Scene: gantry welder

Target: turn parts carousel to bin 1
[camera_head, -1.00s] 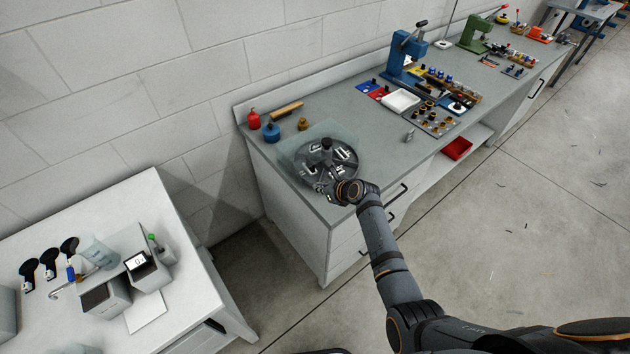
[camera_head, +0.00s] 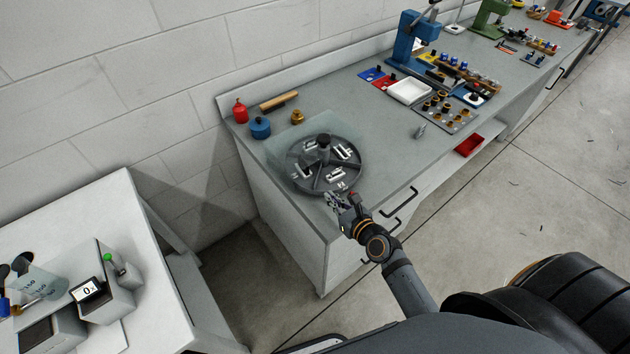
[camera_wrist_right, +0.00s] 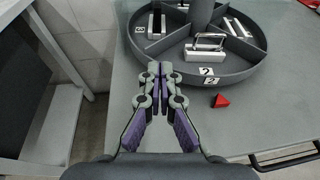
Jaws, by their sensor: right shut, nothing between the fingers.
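The parts carousel (camera_head: 352,178) is a round dark grey tray split by walls into bins, with a central knob (camera_head: 323,141). It sits on the grey bench top near its left end. In the right wrist view the carousel (camera_wrist_right: 262,66) shows metal parts in its bins and two labels reading 2, one on the rim and one inside. A red triangular marker (camera_wrist_right: 220,101) lies on the bench just outside the rim. My right gripper (camera_head: 335,197) is shut and empty at the carousel's near edge; it also shows in the right wrist view (camera_wrist_right: 160,68). My left gripper is out of view.
A red bottle (camera_head: 240,111), a blue container (camera_head: 260,128) and a brass piece (camera_head: 298,117) stand behind the carousel. A blue press (camera_head: 410,42) and a white tray (camera_head: 408,91) are further right. Bench top between carousel and tray is mostly clear.

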